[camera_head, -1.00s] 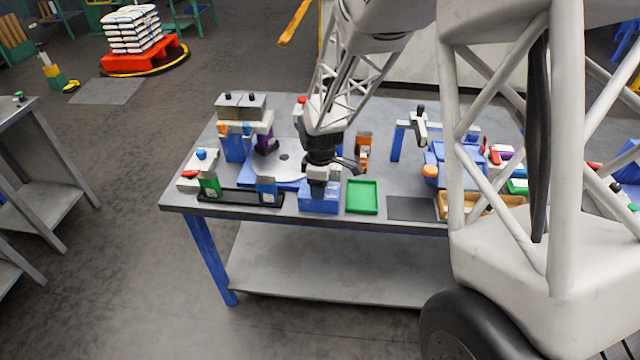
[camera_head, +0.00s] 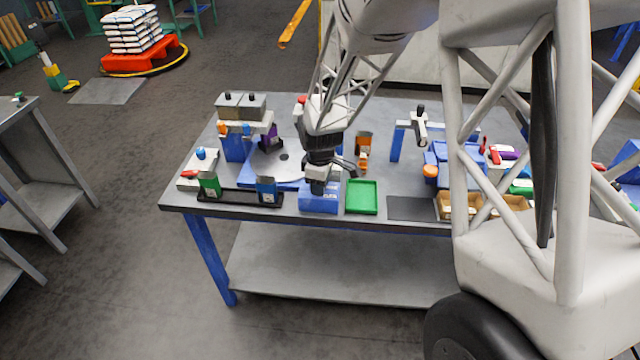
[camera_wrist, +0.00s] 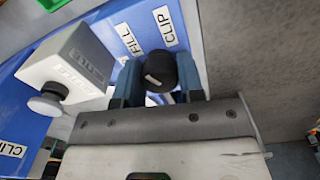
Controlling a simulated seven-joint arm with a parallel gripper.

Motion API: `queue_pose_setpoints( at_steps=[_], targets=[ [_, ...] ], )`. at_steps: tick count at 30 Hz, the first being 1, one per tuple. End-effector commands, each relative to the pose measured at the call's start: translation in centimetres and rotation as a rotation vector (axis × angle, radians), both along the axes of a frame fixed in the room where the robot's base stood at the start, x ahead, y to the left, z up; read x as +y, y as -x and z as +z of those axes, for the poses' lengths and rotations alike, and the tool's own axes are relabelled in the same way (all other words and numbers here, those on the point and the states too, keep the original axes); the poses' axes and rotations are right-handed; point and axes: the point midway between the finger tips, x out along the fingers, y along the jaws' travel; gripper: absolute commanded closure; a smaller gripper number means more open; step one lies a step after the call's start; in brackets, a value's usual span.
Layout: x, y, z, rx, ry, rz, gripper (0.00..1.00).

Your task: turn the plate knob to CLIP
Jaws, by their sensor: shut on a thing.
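The plate knob (camera_wrist: 160,70) is a round black knob on a blue panel, between the two fingers of my gripper (camera_wrist: 160,82) in the wrist view. The gripper is shut on it. A white CLIP label (camera_wrist: 170,26) is beyond the knob to the upper right, and a FILL label (camera_wrist: 129,40) is to the upper left. A small pale mark shows on the knob's lower left, but which label it points to is unclear. In the head view, my gripper (camera_head: 317,186) is down at the blue box (camera_head: 319,203) at the table's front edge and hides the knob.
A white block with a round button (camera_wrist: 68,70) stands left of the gripper in the wrist view. In the head view, a green tray (camera_head: 362,197) is right of the blue box. A black rack (camera_head: 240,199) with a green and a blue packet is to its left.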

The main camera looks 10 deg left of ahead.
Motion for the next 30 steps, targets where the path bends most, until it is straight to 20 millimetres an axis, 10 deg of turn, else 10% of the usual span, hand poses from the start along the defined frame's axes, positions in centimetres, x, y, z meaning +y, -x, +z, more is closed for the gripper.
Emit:
queue_pose_setpoints(
  at_steps=[30],
  targets=[
    [-0.01, -0.03, 0.02, 0.0, -0.001, -0.841, 0.88]
  ],
)
